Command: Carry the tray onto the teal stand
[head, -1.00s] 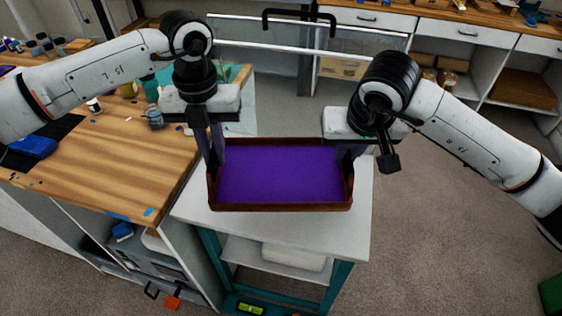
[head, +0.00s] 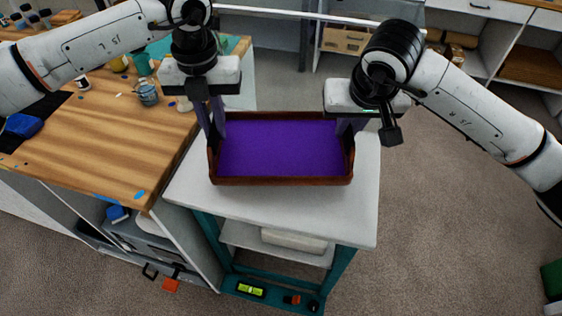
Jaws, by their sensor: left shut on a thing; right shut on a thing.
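The tray (head: 282,181) has a reddish-brown rim and a flat purple filling, and it looks level. It is over the white top of the teal stand (head: 290,218), toward the far part of that top. I cannot tell whether its underside touches the top. My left gripper (head: 215,132) is shut on the tray's left end wall. My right gripper (head: 347,130) is shut on its right end wall; its fingers are partly hidden by the wrist.
A wooden workbench (head: 90,150) stands left of the stand, with a blue item (head: 24,125), jars and cups on it. The stand's lower shelf holds a white bundle (head: 294,241); a green level (head: 251,289) lies at the bottom.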

